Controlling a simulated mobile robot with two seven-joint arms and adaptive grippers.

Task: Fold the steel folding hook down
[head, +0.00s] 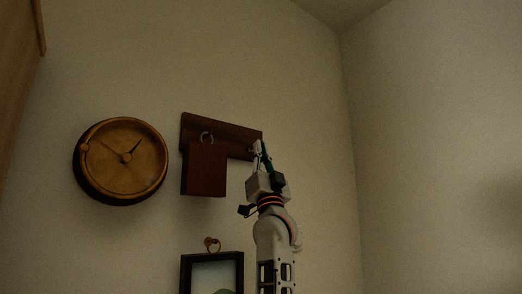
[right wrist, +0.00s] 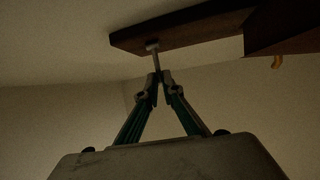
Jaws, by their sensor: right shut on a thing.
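The steel folding hook (right wrist: 154,53) hangs from the dark wooden wall rail (head: 245,139), near its right end in the head view. In the right wrist view it is a thin metal piece whose lower end is between my fingertips. My right gripper (right wrist: 159,76) is shut on the hook. In the head view the right gripper (head: 260,156) reaches up to the rail's right end and covers most of the hook. My left gripper is not in view.
A dark red-brown panel (head: 204,169) hangs from a ring on the rail, left of my gripper. A round wooden clock (head: 122,160) is further left. A framed picture (head: 185,275) hangs below. The wall on the right is bare.

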